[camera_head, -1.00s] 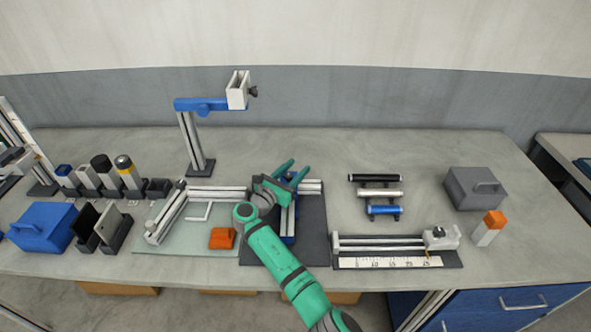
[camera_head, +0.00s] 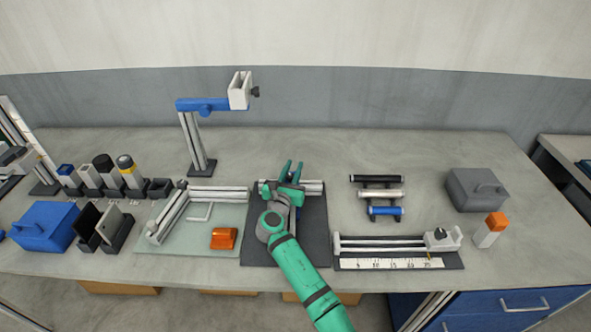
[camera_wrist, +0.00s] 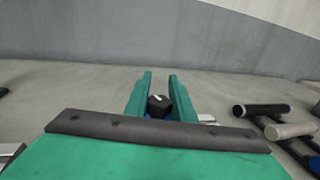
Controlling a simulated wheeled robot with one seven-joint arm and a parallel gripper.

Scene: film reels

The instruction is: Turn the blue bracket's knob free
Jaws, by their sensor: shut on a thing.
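My gripper (camera_head: 292,168) is over the dark mat at the middle of the bench. Its green fingers also show in the wrist view (camera_wrist: 160,80), one on each side of a black knob (camera_wrist: 158,103) with a white mark on top. The gripper is shut on this knob. A little of the blue bracket (camera_wrist: 158,117) shows just below the knob. My arm and hand hide most of the bracket and all of the knob in the head view.
A glass-topped plate (camera_head: 175,240) with rails and an orange block (camera_head: 224,238) lies to the left. A rack of short rollers (camera_head: 380,193) and a ruler slide (camera_head: 400,263) stand to the right. A post with a blue arm (camera_head: 196,140) rises behind. Bare bench lies behind the gripper.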

